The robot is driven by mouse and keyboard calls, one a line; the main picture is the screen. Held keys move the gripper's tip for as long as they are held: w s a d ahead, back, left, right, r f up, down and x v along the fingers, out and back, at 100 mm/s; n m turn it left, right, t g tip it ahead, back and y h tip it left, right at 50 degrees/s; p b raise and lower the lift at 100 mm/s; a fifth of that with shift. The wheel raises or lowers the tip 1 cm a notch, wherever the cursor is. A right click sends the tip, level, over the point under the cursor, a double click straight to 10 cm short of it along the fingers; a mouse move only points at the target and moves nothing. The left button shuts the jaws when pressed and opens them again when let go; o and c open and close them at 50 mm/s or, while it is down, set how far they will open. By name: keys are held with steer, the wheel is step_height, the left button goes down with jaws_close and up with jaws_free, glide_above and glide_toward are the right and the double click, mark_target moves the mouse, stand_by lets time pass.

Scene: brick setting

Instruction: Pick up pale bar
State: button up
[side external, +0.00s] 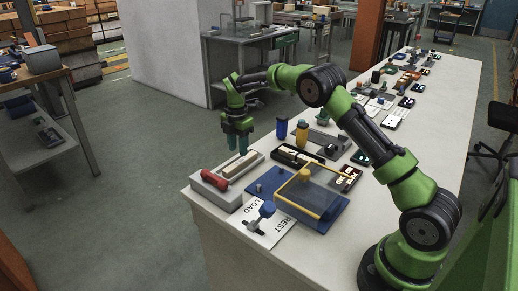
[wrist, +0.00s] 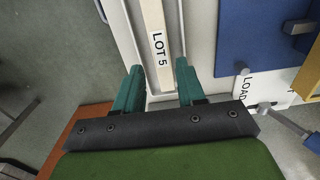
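The pale bar (side external: 238,168) lies in a light grey channel fixture (side external: 222,197) at the near left corner of the bench. In the wrist view the pale bar (wrist: 154,18) carries a "LOT 5" label and runs up the picture. My gripper (side external: 237,152) points down over the far end of the fixture. In the wrist view my gripper (wrist: 160,70) is open, with its green fingers apart and the bar's near end showing between them. The fingers do not hold the bar. The exact height of the fingertips above it is hard to tell.
A red handle (side external: 213,178) sits at the fixture's near end. A blue board (side external: 325,215) with a yellow-framed clear cover (side external: 310,190) and a "LOAD/REST" card (side external: 262,228) lie to the right. Blue (side external: 282,128) and yellow (side external: 301,131) upright pieces stand behind. The bench edge is close on the left.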

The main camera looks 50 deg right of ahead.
mark_target(240, 162)
steer(key=shift+s+d+f, duration=0.1)
steer(key=shift+f, duration=2.65)
steer(key=shift+c, duration=0.4)
jaws_close()
